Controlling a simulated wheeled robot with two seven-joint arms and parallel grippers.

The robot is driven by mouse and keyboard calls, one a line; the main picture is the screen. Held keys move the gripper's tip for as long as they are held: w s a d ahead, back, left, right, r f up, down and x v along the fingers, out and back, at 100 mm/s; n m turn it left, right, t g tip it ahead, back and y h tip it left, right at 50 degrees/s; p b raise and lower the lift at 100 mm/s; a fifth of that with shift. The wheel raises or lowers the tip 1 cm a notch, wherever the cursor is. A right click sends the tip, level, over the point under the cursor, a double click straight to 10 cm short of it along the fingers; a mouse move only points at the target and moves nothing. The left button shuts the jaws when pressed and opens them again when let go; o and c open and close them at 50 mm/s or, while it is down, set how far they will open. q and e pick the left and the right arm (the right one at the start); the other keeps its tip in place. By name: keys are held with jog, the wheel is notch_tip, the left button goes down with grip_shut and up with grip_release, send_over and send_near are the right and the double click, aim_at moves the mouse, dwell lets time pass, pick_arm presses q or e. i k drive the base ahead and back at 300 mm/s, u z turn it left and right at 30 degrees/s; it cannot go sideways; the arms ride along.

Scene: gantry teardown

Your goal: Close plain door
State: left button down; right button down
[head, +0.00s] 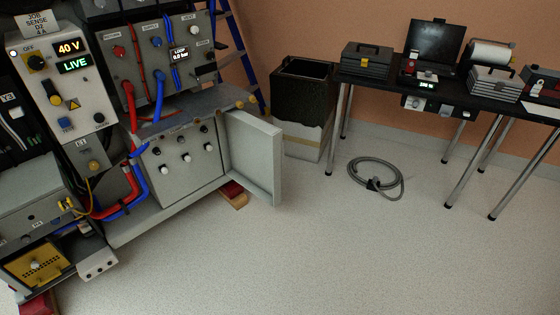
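The plain door (257,157) is a light grey panel at the right end of the grey machine cabinet. It stands swung open, out from the cabinet front (182,160), and shows no label. Its free edge points toward the room, to the right of the cabinet. Several black and white knobs sit on the cabinet front beside it. The opening behind the door is mostly hidden from this angle. Neither of my grippers is in the head view.
A power box (62,75) reads 40 V and LIVE. Red and blue hoses run down the machine. A black bin (303,105), a coiled cable (375,181) and a black table (384,84) stand right. The front floor is clear.

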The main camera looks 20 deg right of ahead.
aim_at(252, 148)
jog(key=z, duration=0.9)
jog(key=k, duration=1.15)
jog(key=z, duration=0.85)
jog(key=i, duration=3.3)
jog(key=u, duration=1.25)
jog(key=i, duration=1.2)
jog(key=u, duration=1.75)
jog(key=i, duration=0.5)
jog(key=u, duration=0.9)
jog(key=k, duration=0.95)
jog(key=z, duration=1.05)
